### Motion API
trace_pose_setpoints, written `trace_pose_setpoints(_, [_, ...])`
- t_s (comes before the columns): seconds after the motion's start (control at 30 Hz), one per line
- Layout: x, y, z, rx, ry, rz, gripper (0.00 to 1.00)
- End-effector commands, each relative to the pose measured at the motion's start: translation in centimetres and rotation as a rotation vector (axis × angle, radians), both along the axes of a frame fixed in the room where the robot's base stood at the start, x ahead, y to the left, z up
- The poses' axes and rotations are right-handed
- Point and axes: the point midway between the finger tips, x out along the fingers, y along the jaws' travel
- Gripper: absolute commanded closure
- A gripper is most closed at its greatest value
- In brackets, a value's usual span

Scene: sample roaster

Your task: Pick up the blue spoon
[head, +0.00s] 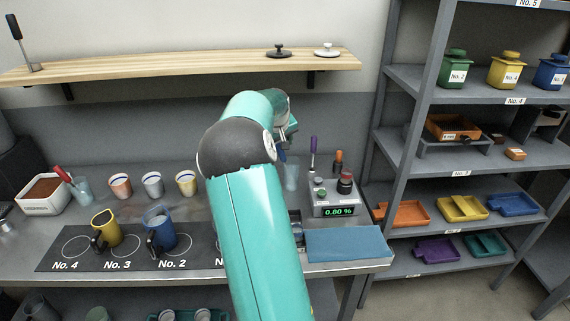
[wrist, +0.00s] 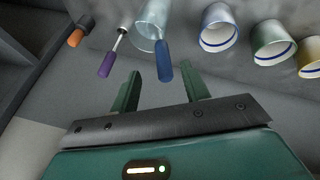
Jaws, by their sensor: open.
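The blue spoon (wrist: 163,62) stands in a clear glass (wrist: 150,15), its blue handle sticking out over the rim. In the head view the spoon's handle (head: 282,156) shows just under the end of my arm, by the glass (head: 291,176). My gripper (wrist: 160,68) is open. In the wrist view the handle's end appears between its two green fingertips, with a gap on each side; whether it is at their depth I cannot tell. My arm hides most of the gripper in the head view.
A purple-handled tool (wrist: 106,65) and an orange-handled one (wrist: 75,38) stand close beside the glass. Several cups (wrist: 219,28) stand on its other side. A wooden shelf (head: 180,70) hangs above the bench.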

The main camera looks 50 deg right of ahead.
Motion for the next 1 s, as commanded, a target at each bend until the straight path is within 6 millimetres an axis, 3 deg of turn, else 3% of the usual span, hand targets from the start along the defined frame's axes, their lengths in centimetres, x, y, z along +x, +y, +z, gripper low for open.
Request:
trace_pose_setpoints(0.1, [0.4,-0.9,-2.1,0.001,0.002,0.0,0.54])
trace_pose_setpoints(0.37, [0.8,-1.8,-4.1,0.001,0.0,0.0,0.54])
trace_pose_setpoints(0.6, [1.7,-3.0,-7.3,0.001,0.002,-0.001,0.54])
trace_pose_setpoints(0.93, [2.0,-3.4,-8.2,0.0,-0.001,0.002,0.54])
trace_pose_setpoints(1.0, [2.0,-3.4,-8.2,0.001,0.0,0.001,0.64])
